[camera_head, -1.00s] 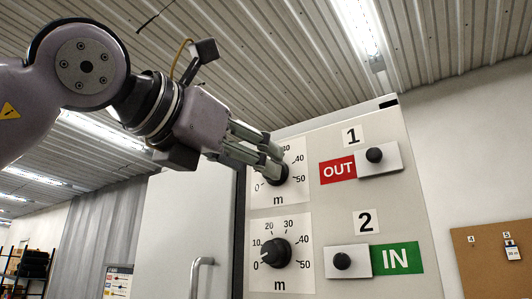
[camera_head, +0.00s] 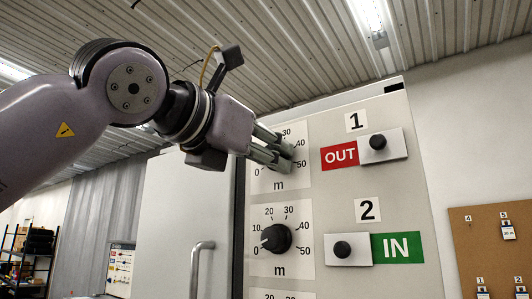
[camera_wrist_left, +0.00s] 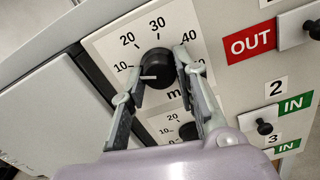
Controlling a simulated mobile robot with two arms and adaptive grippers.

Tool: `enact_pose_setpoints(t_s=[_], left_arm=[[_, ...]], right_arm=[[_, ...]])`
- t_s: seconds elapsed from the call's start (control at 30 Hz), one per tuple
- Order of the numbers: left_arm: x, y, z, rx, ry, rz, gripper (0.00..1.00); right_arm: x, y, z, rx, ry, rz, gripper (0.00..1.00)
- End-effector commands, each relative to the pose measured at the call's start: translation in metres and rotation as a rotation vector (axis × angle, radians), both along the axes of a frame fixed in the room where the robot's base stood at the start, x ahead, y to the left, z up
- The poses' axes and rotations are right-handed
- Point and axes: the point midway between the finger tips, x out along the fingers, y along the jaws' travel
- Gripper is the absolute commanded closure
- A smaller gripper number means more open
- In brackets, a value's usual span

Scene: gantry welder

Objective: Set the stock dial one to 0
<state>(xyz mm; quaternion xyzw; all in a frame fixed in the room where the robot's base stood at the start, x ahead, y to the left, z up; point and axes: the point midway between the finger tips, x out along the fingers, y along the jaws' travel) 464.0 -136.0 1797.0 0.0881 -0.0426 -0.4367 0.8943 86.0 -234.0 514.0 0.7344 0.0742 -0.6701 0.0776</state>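Stock dial one is a black knob on a white scale plate marked 0 to 50 m; its plate (camera_head: 260,184) shows in the head view, where my fingers hide the knob. In the left wrist view the knob (camera_wrist_left: 156,70) is seen between the fingers, its white pointer line aimed left, near or just below 10. The 0 mark is hidden there but shows in the head view. My left gripper (camera_head: 284,150) is at this dial. In the left wrist view the gripper (camera_wrist_left: 160,76) has its fingers apart, one on each side of the knob; firm contact cannot be made out.
A second dial (camera_head: 276,238) sits below, its pointer near the low end. A door handle (camera_head: 201,268) stands out at lower left.

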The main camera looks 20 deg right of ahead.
Motion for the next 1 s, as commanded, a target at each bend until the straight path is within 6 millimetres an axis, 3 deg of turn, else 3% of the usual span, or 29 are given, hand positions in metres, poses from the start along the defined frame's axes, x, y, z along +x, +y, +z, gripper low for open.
enact_pose_setpoints(t_s=[0.37, 0.67, 1.0], left_arm=[[0.0, 0.0, 0.0, 0.0, 0.0, 0.001, 0.99], [0.0, 0.0, -0.001, -0.022, 0.027, 0.001, 1.0], [-0.001, 0.0, -0.003, -0.155, 0.196, 0.0, 1.0]], right_arm=[[0.0, 0.0, 0.0, 0.0, 0.0, 0.0, 1.0], [0.0, 0.0, -0.005, 0.0, -0.001, -0.001, 1.0], [0.001, 0.0, -0.03, -0.001, -0.001, -0.001, 1.0]])
